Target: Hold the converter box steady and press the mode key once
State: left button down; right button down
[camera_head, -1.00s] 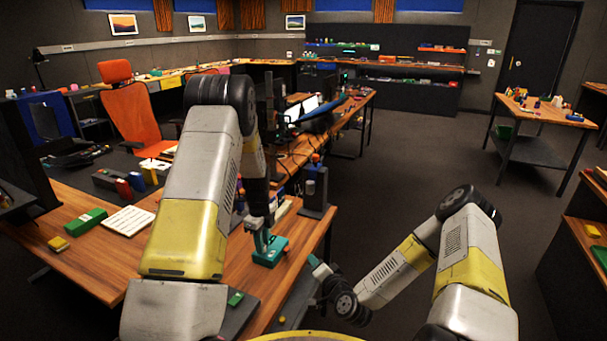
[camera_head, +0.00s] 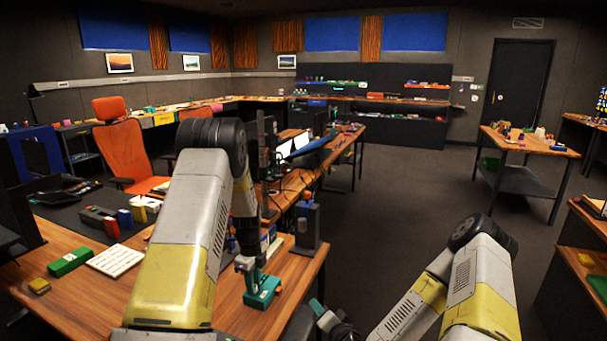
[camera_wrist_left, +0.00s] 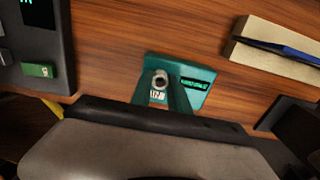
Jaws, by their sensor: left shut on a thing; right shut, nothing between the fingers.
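The converter box appears to be the small teal box (camera_head: 263,291) on the wooden desk, near its right edge. In the left wrist view the box (camera_wrist_left: 207,75) shows a small dark patch with green lettering. My left gripper (camera_head: 250,275) points down onto it. In the left wrist view its teal fingers (camera_wrist_left: 162,98) are shut around a grey round-ended part on the box, and a white label shows between them. My right gripper (camera_head: 318,307) is low in the head view, shut and empty, right of the desk and apart from the box. I cannot make out a mode key for certain.
In the left wrist view a dark panel (camera_wrist_left: 35,45) with a green key (camera_wrist_left: 38,70) lies left of the box, and a beige holder (camera_wrist_left: 272,50) lies right. A dark stand (camera_head: 306,225) rises behind the box. The floor right of the desk is clear.

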dwell(0.4)
pick_arm(q)
jog(key=c, duration=1.2)
grip_release()
jog(key=shift+o, duration=0.2)
jog(key=shift+r, duration=0.1)
notch_tip(320, 180, up, 12)
jog(key=o, duration=0.3)
